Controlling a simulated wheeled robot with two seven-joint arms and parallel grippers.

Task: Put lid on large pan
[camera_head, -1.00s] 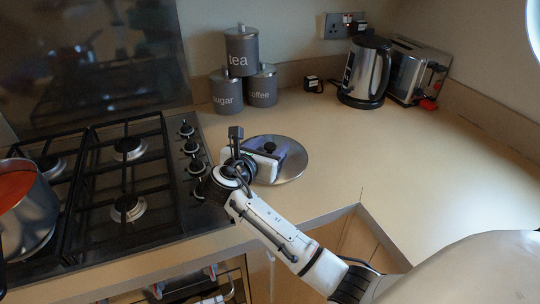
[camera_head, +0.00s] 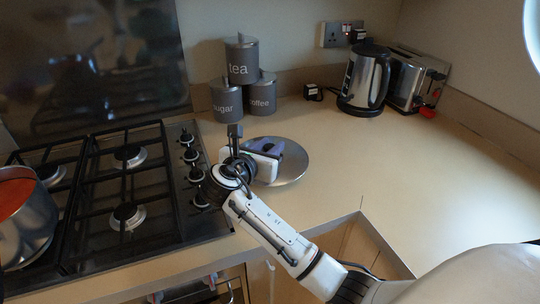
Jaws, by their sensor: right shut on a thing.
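The lid (camera_head: 293,166) is a round silver metal disc on the counter, right of the hob. My right gripper (camera_head: 269,150) reaches over the lid and is shut on its knob, which the fingers hide. I cannot tell whether the lid is touching the counter or slightly raised. The large pan (camera_head: 38,234) is a silver pot with red contents, standing uncovered on the hob at the left edge and partly cut off. My left gripper is not in view.
The black gas hob (camera_head: 130,190) with its knobs lies between the pan and the lid. The counter (camera_head: 400,170) to the right is clear.

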